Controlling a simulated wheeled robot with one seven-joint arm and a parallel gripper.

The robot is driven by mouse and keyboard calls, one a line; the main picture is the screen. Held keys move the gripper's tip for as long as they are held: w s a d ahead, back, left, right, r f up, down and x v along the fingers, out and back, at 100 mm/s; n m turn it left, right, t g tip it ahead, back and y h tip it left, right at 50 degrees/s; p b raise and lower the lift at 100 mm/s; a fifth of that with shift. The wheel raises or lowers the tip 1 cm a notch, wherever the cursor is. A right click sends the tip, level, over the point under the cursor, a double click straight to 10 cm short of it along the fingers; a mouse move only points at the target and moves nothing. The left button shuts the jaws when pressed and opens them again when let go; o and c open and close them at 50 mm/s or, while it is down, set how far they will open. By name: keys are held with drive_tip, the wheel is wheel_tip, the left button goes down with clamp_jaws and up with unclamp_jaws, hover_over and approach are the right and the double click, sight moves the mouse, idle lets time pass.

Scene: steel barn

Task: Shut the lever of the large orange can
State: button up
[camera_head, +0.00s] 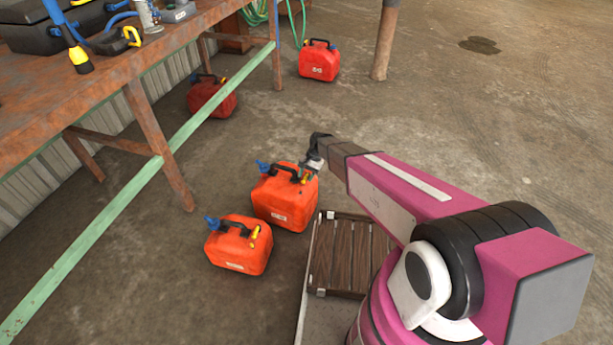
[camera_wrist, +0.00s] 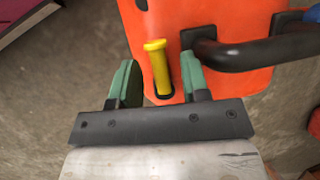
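The large orange can (camera_head: 283,203) stands upright on the floor, with a dark handle and a blue spout on top. In the wrist view its orange body (camera_wrist: 225,22) fills the upper middle, with the dark handle (camera_wrist: 255,52) at right. Its yellow lever (camera_wrist: 158,66) stands up from a dark slot. My gripper (camera_head: 307,174) is at the can's top right edge. In the wrist view my gripper (camera_wrist: 158,80) is open, its green fingers on either side of the lever. The lever is nearer the right finger; whether they touch I cannot tell.
A smaller orange can (camera_head: 238,247) stands close in front. A red can (camera_head: 319,62) stands farther back and another (camera_head: 211,97) under the rusty workbench (camera_head: 150,55). A wooden slatted deck (camera_head: 345,255) lies right of the large can. The floor at right is mostly clear.

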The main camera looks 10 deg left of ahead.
drive_tip(key=shift+r, duration=0.1)
drive_tip(key=v, duration=1)
drive_tip(key=shift+r, duration=0.25)
drive_tip(key=shift+w+d, duration=0.1)
drive_tip(key=shift+w, duration=0.05)
